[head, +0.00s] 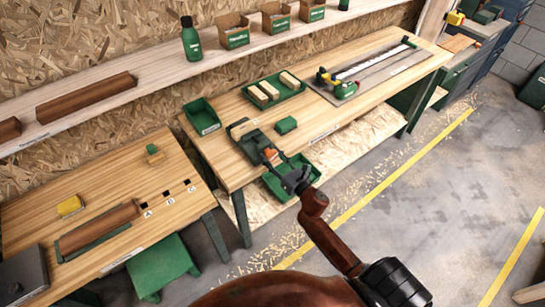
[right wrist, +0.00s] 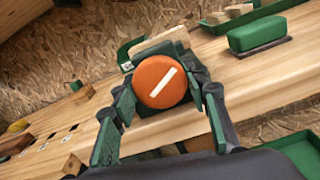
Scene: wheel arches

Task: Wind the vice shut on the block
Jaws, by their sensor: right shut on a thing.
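The green vice (head: 255,140) sits at the front edge of the middle workbench, with a pale wooden block (head: 243,128) at its jaws. In the right wrist view the block (right wrist: 158,44) shows behind the vice's upper part; I cannot tell whether the jaws touch it. The vice's round orange knob (right wrist: 160,82) faces the camera, its white line slanting up to the right. My right gripper (head: 276,162) is at the knob, its green-padded fingers on either side, shut on it. The left gripper is not in view.
A green pad-shaped block (right wrist: 262,33) lies on the bench right of the vice. A green bin (head: 201,117) stands to the left, and a tray of wooden blocks (head: 272,92) behind. A green tray (head: 291,178) is below the bench edge, near my right gripper.

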